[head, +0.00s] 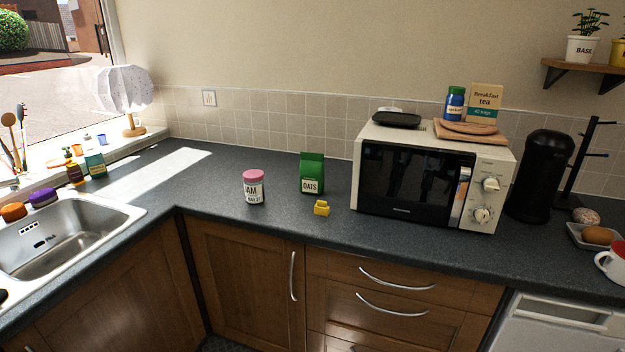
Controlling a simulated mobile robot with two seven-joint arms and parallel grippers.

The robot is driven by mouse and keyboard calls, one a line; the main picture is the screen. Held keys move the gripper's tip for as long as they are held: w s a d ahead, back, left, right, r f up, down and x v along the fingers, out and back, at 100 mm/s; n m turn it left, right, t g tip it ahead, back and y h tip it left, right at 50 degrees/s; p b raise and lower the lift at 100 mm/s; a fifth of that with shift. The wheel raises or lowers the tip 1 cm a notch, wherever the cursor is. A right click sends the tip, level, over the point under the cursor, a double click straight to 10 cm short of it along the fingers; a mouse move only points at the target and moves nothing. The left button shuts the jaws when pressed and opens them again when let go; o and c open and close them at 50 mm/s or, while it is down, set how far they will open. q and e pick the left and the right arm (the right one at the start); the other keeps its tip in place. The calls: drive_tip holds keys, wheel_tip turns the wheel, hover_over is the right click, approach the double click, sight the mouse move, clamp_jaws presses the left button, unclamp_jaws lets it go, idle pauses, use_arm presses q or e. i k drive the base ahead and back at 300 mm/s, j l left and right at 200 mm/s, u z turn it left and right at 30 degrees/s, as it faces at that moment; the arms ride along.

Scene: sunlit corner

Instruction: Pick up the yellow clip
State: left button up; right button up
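The small yellow clip (321,208) lies on the dark grey worktop (225,215), near its front edge and above the wooden drawers. It stands apart from the things around it, in front of the green oats bag and to the right of the jam jar. Neither of my grippers shows in the head view.
A jam jar (253,188) with a pink lid stands left of the clip. A green oats bag (312,173) stands behind it. A microwave (432,178) stands to the right. A sink (70,236) is at the left. The worktop between sink and jar is clear.

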sight(322, 208)
drive_tip(key=i+j+z, duration=0.1)
drive_tip(key=i+j, duration=0.15)
drive_tip(key=i+j+z, duration=0.1)
drive_tip(key=j, duration=0.25)
drive_tip(key=i+j+z, duration=0.15)
drive_tip(key=i+j, duration=0.15)
drive_tip(key=i+j+z, duration=0.1)
drive_tip(key=j, duration=0.3)
drive_tip(key=i+j+z, duration=0.1)
drive_tip(key=i+j, duration=0.15)
drive_tip(key=i+j+z, duration=0.1)
drive_tip(key=j, duration=0.4)
drive_tip(key=i, duration=0.05)
